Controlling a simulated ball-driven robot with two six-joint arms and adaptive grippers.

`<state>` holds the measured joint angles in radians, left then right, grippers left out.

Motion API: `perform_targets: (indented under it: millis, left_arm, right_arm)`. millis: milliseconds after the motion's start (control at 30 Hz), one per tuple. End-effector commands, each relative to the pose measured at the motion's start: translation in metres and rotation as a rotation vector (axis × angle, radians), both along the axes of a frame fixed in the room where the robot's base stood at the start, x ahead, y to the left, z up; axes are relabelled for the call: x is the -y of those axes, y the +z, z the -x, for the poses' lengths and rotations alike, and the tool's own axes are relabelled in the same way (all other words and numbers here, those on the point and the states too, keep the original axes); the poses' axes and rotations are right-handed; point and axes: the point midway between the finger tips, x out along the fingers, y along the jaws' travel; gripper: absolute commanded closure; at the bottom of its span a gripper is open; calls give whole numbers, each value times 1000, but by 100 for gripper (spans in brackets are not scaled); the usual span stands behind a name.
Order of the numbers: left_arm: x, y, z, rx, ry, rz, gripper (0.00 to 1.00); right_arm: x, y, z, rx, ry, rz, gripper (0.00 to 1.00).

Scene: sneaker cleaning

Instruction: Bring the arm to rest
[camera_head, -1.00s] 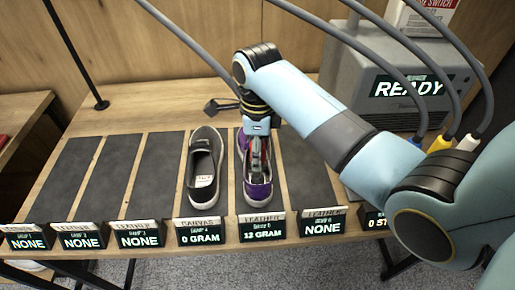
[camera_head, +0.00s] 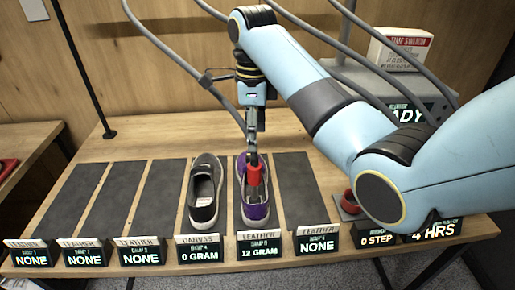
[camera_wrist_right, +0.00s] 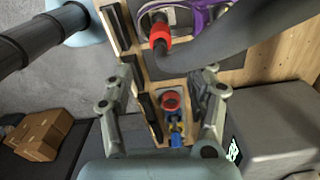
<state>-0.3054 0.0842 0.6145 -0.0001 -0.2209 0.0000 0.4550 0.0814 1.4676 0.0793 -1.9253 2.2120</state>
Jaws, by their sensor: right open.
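My right gripper (camera_head: 250,143) hangs, pointing down, at the purple sneaker (camera_head: 258,211) on the second dark mat from the right in the head view. Its fingers stand apart in the right wrist view (camera_wrist_right: 172,75), with nothing clearly between them. A red nozzle (camera_head: 253,170) shows just below the gripper, over the sneaker's opening. In the right wrist view the red nozzle (camera_wrist_right: 160,36) ends a thick grey hose (camera_wrist_right: 245,45), close to the purple sneaker (camera_wrist_right: 205,16). I cannot tell whether gripper and nozzle touch. My left gripper is out of view.
A grey slip-on sneaker (camera_head: 203,190) stands left of the purple one. Label stands (camera_head: 200,247) line the table's front edge. A red ring holder (camera_head: 349,201) sits right of the mats. A grey machine (camera_head: 440,100) stands behind my right arm. The left mats are empty.

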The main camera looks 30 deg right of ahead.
Motion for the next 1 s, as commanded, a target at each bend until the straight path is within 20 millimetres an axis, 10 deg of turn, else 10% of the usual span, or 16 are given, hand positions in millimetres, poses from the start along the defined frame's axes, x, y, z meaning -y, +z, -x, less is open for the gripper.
perform_targets:
  millis: [633,1000]
  left_arm:
    - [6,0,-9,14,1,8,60]
    - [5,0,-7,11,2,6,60]
  right_arm:
    - [1,-10,13,10,98,8,43]
    - [5,-51,150,110,1215,159,43]
